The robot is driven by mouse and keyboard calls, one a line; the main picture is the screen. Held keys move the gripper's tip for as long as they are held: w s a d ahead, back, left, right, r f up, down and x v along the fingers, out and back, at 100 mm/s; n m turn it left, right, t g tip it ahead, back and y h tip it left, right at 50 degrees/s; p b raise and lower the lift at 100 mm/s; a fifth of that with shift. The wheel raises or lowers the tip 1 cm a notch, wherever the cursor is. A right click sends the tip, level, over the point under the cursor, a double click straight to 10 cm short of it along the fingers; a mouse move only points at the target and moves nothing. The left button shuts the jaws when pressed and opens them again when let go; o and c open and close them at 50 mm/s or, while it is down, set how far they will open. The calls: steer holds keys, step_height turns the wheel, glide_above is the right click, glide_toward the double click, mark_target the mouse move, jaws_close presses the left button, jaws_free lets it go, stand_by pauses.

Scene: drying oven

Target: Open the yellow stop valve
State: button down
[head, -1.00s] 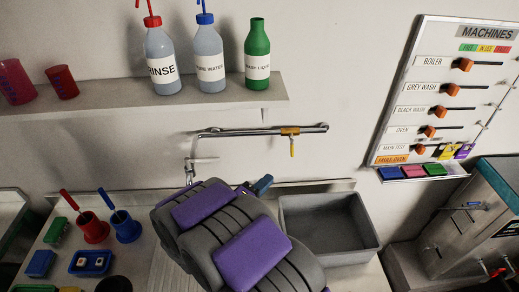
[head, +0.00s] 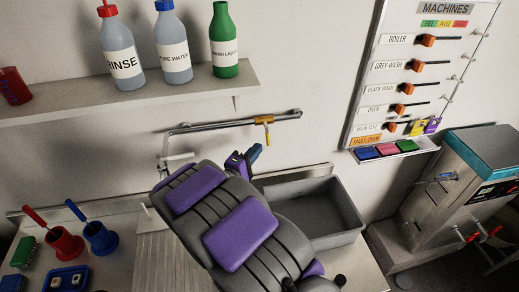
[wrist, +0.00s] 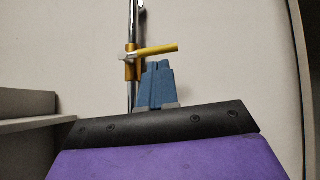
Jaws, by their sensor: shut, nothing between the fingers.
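The yellow stop valve (head: 264,121) sits on the metal pipe along the wall above the sink, in the head view. Its yellow handle hangs down from the pipe there. In the wrist view the valve's yellow handle (wrist: 158,50) sticks out sideways from the pipe, just beyond my fingertips. My gripper (head: 254,152) is just below and slightly left of the handle in the head view. In the wrist view its blue fingers (wrist: 157,66) are together with nothing between them. They appear close to the handle, but I cannot tell whether they touch it.
The pipe (head: 215,126) runs along the wall. A grey basin (head: 325,215) lies below it. A shelf (head: 150,98) with several bottles hangs above left. A machines board (head: 425,75) is at the right, above a steel machine (head: 470,180). Red and blue cups stand lower left.

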mark_target(268, 140)
steer(key=shift+w+d+r+b, duration=0.15)
steer(key=shift+w+d+b, duration=0.15)
steer(key=shift+w+d, duration=0.9)
steer(key=shift+s+a+p, duration=0.1)
steer(key=shift+a+p, duration=0.3)
steer(key=shift+p, duration=0.05)
